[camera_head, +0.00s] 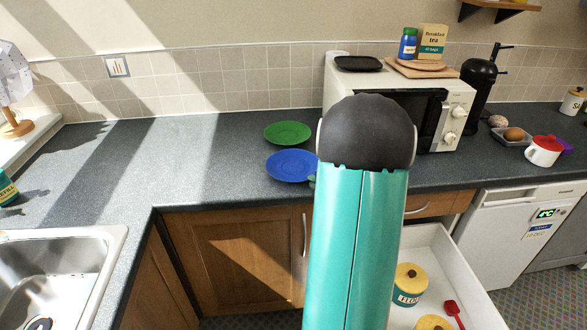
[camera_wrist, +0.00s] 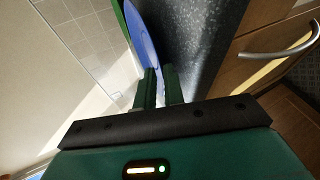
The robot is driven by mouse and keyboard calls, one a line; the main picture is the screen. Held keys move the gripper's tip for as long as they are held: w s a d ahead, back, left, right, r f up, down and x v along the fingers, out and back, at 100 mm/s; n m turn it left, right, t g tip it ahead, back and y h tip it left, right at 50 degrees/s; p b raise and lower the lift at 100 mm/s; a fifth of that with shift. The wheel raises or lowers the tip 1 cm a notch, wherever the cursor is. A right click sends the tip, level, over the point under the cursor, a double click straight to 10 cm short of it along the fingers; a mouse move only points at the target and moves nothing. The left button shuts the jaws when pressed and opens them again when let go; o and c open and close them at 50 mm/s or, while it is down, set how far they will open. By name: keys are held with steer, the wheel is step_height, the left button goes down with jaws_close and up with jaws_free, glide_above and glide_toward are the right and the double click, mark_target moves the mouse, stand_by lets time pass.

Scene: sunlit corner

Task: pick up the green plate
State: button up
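The green plate (camera_head: 288,132) lies flat on the dark counter, behind the blue plate (camera_head: 291,165). In the wrist view, the green plate (camera_wrist: 119,16) is a thin strip at the top, beyond the blue plate (camera_wrist: 143,38). In the head view my arm hides most of the gripper.
A microwave (camera_head: 446,112) stands right of the plates. A sink (camera_head: 62,262) is at the left. An open drawer (camera_head: 458,275) with canisters and a red scoop juts out below the counter at right. The counter left of the plates is clear.

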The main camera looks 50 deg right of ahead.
mark_target(303, 176)
steer(key=shift+x, duration=1.9)
steer(key=shift+c, duration=0.2)
steer(key=shift+d, duration=0.1)
jaws_close()
steer(key=shift+r, duration=0.1)
steer(key=shift+r, duration=0.2)
step_height(303, 176, up, 2)
steer(key=shift+r, duration=0.15)
steer(key=s+a+r, duration=0.7)
steer(key=s+r, duration=0.3)
steer(key=s, duration=0.2)
